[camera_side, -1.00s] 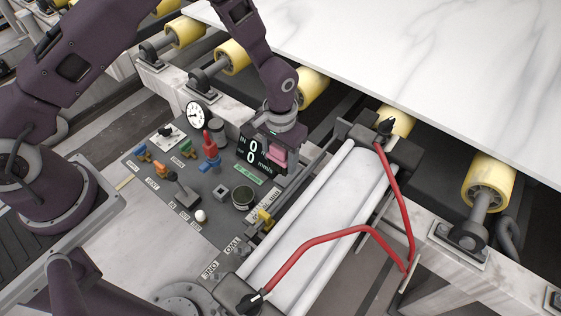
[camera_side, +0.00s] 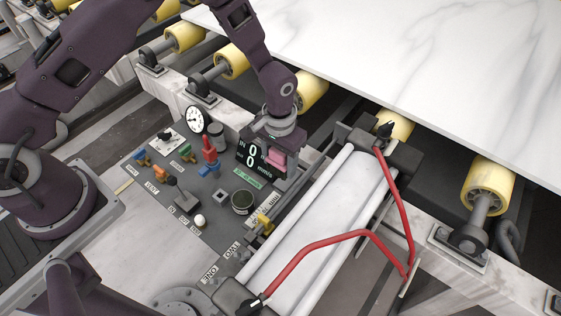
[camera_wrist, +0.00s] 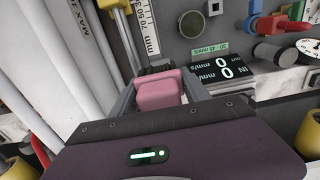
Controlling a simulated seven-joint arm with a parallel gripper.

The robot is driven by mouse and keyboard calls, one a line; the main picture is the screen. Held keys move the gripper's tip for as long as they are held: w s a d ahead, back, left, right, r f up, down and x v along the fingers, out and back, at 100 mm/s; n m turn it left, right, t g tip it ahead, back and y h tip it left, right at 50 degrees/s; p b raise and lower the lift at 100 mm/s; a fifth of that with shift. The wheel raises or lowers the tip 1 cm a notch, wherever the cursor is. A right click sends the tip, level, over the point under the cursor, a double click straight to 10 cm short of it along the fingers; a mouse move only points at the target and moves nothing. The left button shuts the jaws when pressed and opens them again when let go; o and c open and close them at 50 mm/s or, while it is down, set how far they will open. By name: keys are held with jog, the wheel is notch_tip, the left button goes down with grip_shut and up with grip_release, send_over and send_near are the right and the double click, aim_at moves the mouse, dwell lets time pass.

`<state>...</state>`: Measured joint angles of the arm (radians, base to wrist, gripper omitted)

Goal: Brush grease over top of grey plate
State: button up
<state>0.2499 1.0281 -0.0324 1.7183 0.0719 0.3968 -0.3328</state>
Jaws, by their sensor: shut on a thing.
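My gripper (camera_side: 276,160) is shut on a pink block-like piece (camera_wrist: 160,90), which shows between the fingers in the wrist view. Dark, rough material shows just beyond the pink piece; I cannot tell whether it is bristle. The gripper is beside the digital display (camera_side: 256,160), over the right edge of the dark grey control panel (camera_side: 187,215). A round tin (camera_side: 242,201) with a dark top stands on the panel, left of and nearer than the gripper; it also shows in the wrist view (camera_wrist: 192,24). I cannot tell which surface is the grey plate, or see grease.
A white roller unit (camera_side: 315,228) with red bent tubes (camera_side: 330,240) lies right of the panel. A joystick (camera_side: 182,190), coloured knobs and a dial (camera_side: 195,120) stand on the panel. A white stone slab (camera_side: 430,65) and yellow rollers (camera_side: 490,185) are behind.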

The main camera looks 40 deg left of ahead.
send_over(280, 187)
jog(key=shift+f, duration=2.7)
jog(key=shift+w+a+f, duration=0.1)
jog(key=shift+w+f, duration=0.25)
jog(key=shift+f, duration=0.3)
jog(key=shift+w+f, duration=0.35)
jog(key=shift+f, duration=0.3)
jog(key=shift+c, duration=0.6)
jog(key=shift+w, duration=3.4)
jog(key=shift+s, duration=3.9)
jog(key=shift+s+r, duration=0.15)
jog(key=shift+r, duration=4)
